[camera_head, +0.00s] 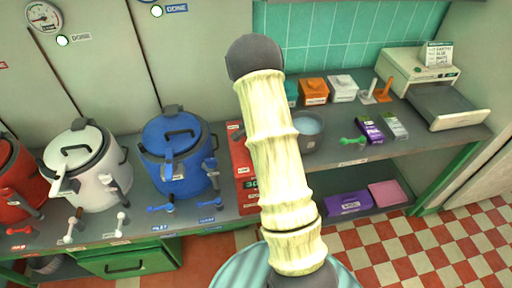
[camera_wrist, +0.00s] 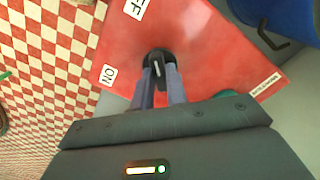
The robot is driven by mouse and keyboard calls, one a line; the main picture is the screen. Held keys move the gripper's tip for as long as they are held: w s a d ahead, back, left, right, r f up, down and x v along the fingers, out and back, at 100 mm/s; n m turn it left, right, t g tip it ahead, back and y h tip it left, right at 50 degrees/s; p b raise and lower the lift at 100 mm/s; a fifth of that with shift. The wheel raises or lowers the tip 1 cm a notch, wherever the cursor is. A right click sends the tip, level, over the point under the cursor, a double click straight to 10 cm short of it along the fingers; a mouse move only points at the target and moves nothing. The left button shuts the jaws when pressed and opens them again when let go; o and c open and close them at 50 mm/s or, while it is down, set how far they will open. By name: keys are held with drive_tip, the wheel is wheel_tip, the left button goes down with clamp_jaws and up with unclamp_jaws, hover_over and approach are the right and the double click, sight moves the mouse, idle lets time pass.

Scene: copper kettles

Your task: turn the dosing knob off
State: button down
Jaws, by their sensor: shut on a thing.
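The dosing knob (camera_wrist: 158,54) is black with a pale pointer line, on a red panel (camera_wrist: 205,45) in the wrist view. An ON label (camera_wrist: 107,75) lies to its left and a partly cut OFF label (camera_wrist: 136,8) above it. I cannot tell for certain which label the pointer faces. My gripper (camera_wrist: 159,70) has its two grey fingers closed on the knob. In the head view a red box (camera_head: 241,160) shows beside my arm, which hides my gripper and the knob there.
A blue kettle (camera_head: 176,150) stands left of the red box, with a white kettle (camera_head: 85,168) farther left. A grey pot (camera_head: 308,130) stands right of my arm. Small boxes and a white machine (camera_head: 420,75) are farther right on the counter.

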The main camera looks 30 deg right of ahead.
drive_tip(key=shift+w, duration=0.1)
drive_tip(key=c, duration=1.4)
unclamp_jaws()
drive_tip(key=shift+r, duration=0.1)
wheel_tip(320, 180, up, 17)
drive_tip(key=b, duration=0.2)
drive_tip(key=shift+r, duration=0.15)
drive_tip(key=s+a+f+n+t, duration=0.2)
drive_tip(key=s+a+n, duration=1)
drive_tip(key=s, duration=0.7)
drive_tip(key=a+f, duration=0.1)
drive_tip(key=a, duration=0.2)
drive_tip(key=shift+a+f+t, duration=0.2)
drive_tip(key=shift+f+t, duration=0.1)
